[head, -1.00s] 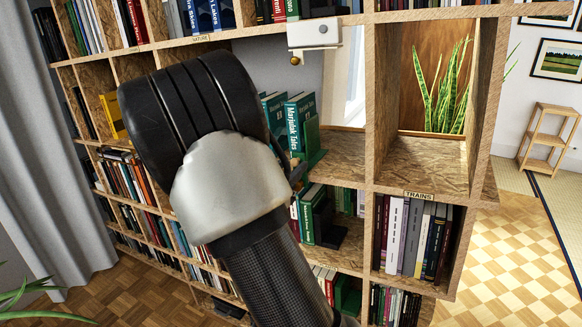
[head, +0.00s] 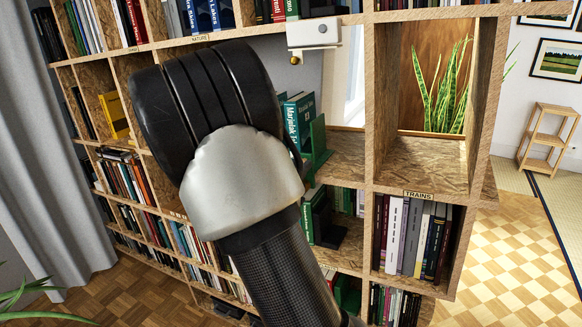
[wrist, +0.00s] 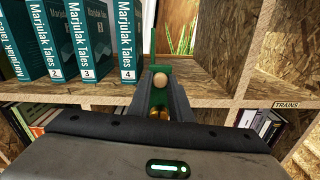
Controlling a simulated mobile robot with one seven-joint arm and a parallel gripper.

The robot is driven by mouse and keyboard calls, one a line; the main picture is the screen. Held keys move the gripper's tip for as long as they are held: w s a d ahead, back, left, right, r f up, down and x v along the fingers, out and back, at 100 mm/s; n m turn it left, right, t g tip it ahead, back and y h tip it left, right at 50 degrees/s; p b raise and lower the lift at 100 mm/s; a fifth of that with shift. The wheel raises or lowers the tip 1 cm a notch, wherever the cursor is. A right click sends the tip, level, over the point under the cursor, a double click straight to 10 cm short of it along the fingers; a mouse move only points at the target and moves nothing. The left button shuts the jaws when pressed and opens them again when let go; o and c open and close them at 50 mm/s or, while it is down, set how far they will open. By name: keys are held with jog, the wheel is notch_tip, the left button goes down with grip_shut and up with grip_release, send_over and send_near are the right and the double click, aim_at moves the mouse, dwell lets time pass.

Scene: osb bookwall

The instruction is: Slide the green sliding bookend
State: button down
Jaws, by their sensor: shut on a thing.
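The green sliding bookend (head: 318,140) stands upright on an OSB shelf, just right of a row of teal Marjulak Tales books (head: 299,120). In the wrist view the bookend (wrist: 153,40) shows as a thin upright plate with a green base and a pale round knob (wrist: 159,80). A small gap separates it from book 4 (wrist: 117,40). My gripper (wrist: 160,88) is shut on the bookend at its front, with dark fingers on both sides of the knob. In the head view my arm hides the gripper and the left part of the row.
Bare shelf (head: 345,165) lies right of the bookend, up to a vertical divider (head: 381,100). A white box (head: 314,33) hangs under the shelf above. Books with a dark bookend (head: 328,222) stand on the shelf below. A plant (head: 440,90) shows beyond the right compartment.

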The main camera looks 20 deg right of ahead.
jog(key=shift+s+d+r, duration=0.1)
jog(key=shift+s+d, duration=0.3)
jog(key=shift+s, duration=0.15)
jog(key=c, duration=1.6)
grip_release()
jog(key=shift+a, duration=0.1)
jog(key=v, duration=1.7)
jog(key=shift+s+a, duration=0.1)
